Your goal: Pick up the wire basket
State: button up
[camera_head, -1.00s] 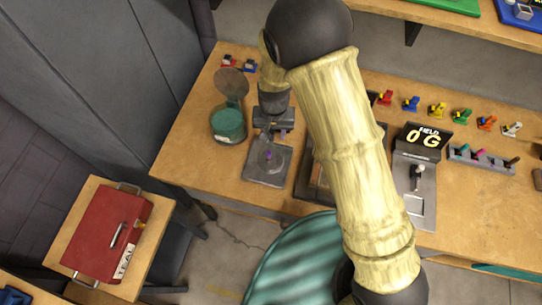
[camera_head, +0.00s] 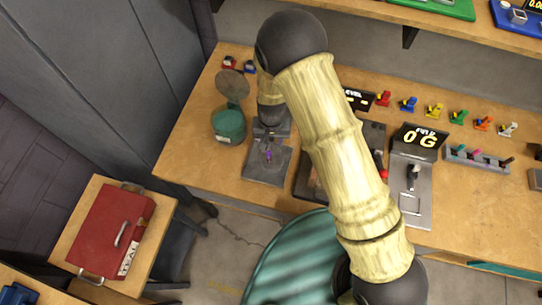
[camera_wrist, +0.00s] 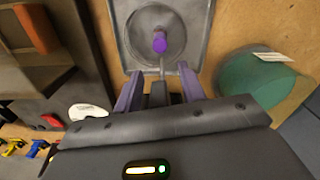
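A small purple grip (camera_wrist: 159,43) stands over a shallow round grey form on a square grey tray (camera_wrist: 197,15) in the wrist view. In the head view the purple grip (camera_head: 268,155) shows small above the same tray (camera_head: 262,177). I take this piece for the wire basket; its mesh is too fine to make out. My gripper (camera_wrist: 160,82) has its two purple fingers spread, with a thin grey rod seen between them and the purple grip. The fingers do not close on anything. In the head view my gripper is mostly hidden by my wrist.
A green canister (camera_head: 228,122) with a raised round lid stands left of the tray, close to my gripper. A dark box lies to the right, partly behind my arm. A red case (camera_head: 110,232) rests on a side table.

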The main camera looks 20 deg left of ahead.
grip_shut()
jog(key=shift+r, duration=0.15)
notch_tip(320, 180, up, 10)
jog(key=b, duration=0.3)
dwell(0.4)
dwell(0.6)
